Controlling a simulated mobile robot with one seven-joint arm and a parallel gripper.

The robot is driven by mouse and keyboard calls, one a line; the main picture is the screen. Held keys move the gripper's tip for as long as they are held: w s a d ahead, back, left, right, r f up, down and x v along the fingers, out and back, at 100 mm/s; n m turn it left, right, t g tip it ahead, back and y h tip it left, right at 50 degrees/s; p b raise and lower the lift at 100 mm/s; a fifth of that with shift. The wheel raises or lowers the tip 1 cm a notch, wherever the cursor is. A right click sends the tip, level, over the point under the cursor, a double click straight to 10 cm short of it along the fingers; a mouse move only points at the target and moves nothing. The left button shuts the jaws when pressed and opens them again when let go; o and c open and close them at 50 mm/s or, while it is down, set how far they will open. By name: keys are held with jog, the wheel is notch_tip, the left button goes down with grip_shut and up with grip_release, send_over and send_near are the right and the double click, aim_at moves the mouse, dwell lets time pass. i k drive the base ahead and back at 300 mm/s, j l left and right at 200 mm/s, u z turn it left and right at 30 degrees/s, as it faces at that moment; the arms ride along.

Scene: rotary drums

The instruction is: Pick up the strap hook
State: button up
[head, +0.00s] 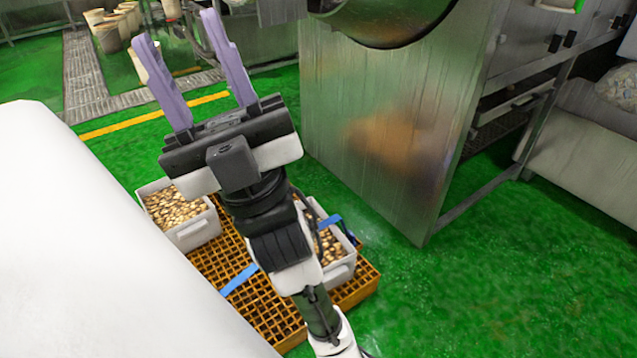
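My gripper (178,30) is at the upper left of the head view, with its two purple fingers wide apart and nothing between them. It is raised above the green floor. I cannot make out a strap hook for certain. A blue strap (240,280) lies across an orange grid pallet (262,312) below my arm. More blue strap (328,221) shows at the right-hand tub, with a dark piece beside it too small to identify. My wrist and arm hide the middle of the pallet and part of the strap.
Two grey tubs of small brown-and-cream pieces, left (192,232) and right (343,270), sit on the pallet. A large metal machine (390,130) stands just right of the gripper. Buckets (108,37) stand at the back left. Green floor (480,290) is clear at lower right.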

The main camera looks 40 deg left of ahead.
aim_at(352, 236)
jog(key=i+u, duration=0.2)
jog(key=u, duration=0.15)
jog(key=i+u, duration=0.45)
jog(key=u, duration=0.25)
jog(key=i+l, duration=0.2)
jog(key=l, duration=0.15)
jog(key=i+l+u, duration=0.1)
jog(key=l, duration=0.25)
jog(key=i+l, duration=0.5)
jog(key=l, duration=0.2)
jog(key=i+l+u, duration=0.1)
jog(key=l, duration=0.25)
jog(key=i+l, duration=0.25)
jog(key=l, duration=0.15)
jog(key=i+l+u, duration=0.1)
jog(key=l, duration=0.25)
jog(key=i+j, duration=0.35)
jog(key=j, duration=0.3)
